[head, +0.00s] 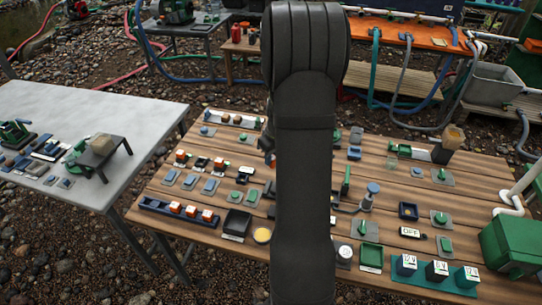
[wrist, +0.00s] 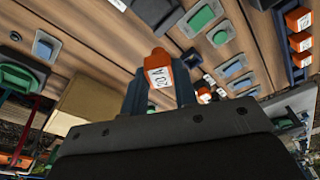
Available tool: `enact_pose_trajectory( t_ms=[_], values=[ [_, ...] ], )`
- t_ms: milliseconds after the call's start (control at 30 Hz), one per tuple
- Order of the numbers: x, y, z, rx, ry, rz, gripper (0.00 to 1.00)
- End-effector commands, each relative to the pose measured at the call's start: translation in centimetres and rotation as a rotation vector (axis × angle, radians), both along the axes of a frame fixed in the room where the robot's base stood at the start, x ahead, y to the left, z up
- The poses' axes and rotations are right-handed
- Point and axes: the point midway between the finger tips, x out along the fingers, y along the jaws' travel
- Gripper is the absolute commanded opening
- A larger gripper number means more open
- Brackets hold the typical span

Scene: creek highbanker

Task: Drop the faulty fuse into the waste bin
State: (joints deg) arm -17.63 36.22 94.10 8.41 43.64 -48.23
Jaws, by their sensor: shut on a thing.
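An orange fuse (wrist: 158,60) with a white label, seemingly reading 20A, is between the fingertips of my gripper (wrist: 160,88) in the wrist view. My gripper is shut on it, above the wooden table (wrist: 245,30). In the head view my dark arm hides the fuse and most of the gripper. A small black open box (head: 237,222) with a white label stands at the table's front, left of my arm; it may be the waste bin, but I cannot read the label. A green tray (head: 371,257) with a label lies right of my arm.
A blue rack (head: 150,206) with several orange fuses lies at the front left. A grey table (head: 60,105) stands left, and a green box (head: 510,245) at the right edge.

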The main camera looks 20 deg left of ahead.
Motion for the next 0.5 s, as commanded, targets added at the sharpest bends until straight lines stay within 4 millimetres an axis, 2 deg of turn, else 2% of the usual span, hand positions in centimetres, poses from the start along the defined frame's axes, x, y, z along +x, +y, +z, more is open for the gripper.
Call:
enact_pose_trajectory(
  t_ms=[67,167,333,500],
  values=[
    [-0.3,0.3,0.0,0.000,0.000,0.001,0.01],
    [-1.9,1.3,-0.2,-0.001,0.001,0.004,0.01],
    [-7.6,4.2,-0.8,-0.003,0.003,0.007,0.01],
    [-13.6,6.0,-1.5,-0.003,0.001,0.006,0.01]
  ],
)
